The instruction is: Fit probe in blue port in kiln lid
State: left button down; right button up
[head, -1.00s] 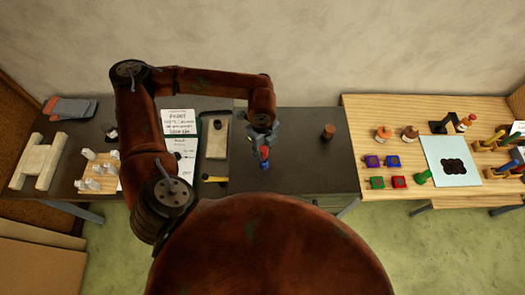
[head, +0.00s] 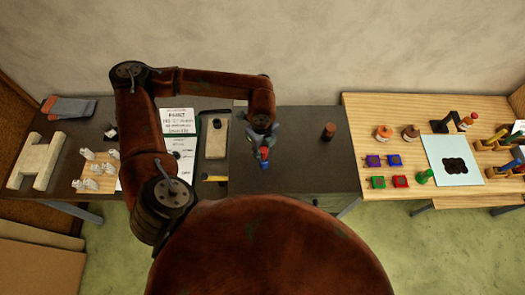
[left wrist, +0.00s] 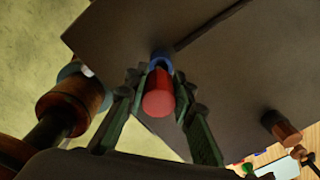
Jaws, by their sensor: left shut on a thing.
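My left gripper (head: 262,146) is over the dark bench surface, near its front edge. It is shut on the red probe (head: 264,153), which also shows between the green fingers in the left wrist view (left wrist: 158,98). The probe's red end faces the wrist camera. A blue ring, the blue port (left wrist: 160,62), shows at the probe's far end in that view. In the head view a small blue patch (head: 264,164) shows just below the red. I cannot tell whether the probe's tip is inside the ring. My right gripper is not in view.
A brown cylinder (head: 329,130) stands on the dark surface (head: 300,175) to the right, which is otherwise mostly clear there. A tray (head: 215,138) and papers (head: 178,122) lie left of the gripper. A wooden table (head: 365,112) with coloured blocks is farther right.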

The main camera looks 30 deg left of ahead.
aim_at(262, 148)
pick_arm(q)
jog(key=shift+f+b, duration=0.6)
jog(key=shift+f, duration=0.05)
jog(key=shift+f+b, duration=1.05)
jog(key=shift+f, duration=0.05)
jog(key=c, duration=1.6)
grip_release()
jog(key=shift+r, duration=0.15)
jog(key=shift+r+p, duration=0.45)
jog(key=shift+r, duration=0.45)
jog(key=shift+r+p, duration=0.9)
jog(key=shift+r, duration=1.6)
